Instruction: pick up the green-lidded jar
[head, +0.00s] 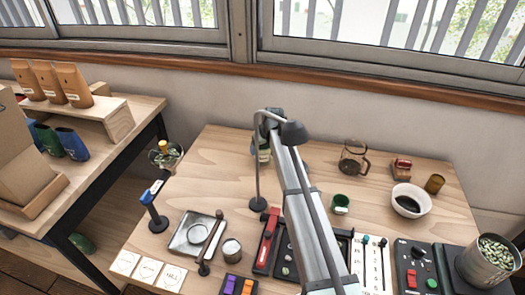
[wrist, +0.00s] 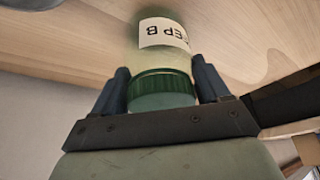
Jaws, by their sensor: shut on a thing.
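The green-lidded jar (wrist: 165,60) is of pale clear glass with a ribbed dark green lid and a white label whose letters appear upside down. In the wrist view my gripper (wrist: 162,86) is shut on it, with one finger on each side of the lid. In the head view a small part of the jar (head: 264,154) shows at the back of the wooden table, mostly hidden by my arm. I cannot tell whether its base touches the table.
A glass carafe (head: 353,158), a white bowl with dark contents (head: 408,203) and a green cup (head: 341,202) stand to the right. A metal tray (head: 187,243) lies at front left. A control box (head: 414,268) and a bean-filled canister (head: 480,265) stand front right. The back left tabletop is clear.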

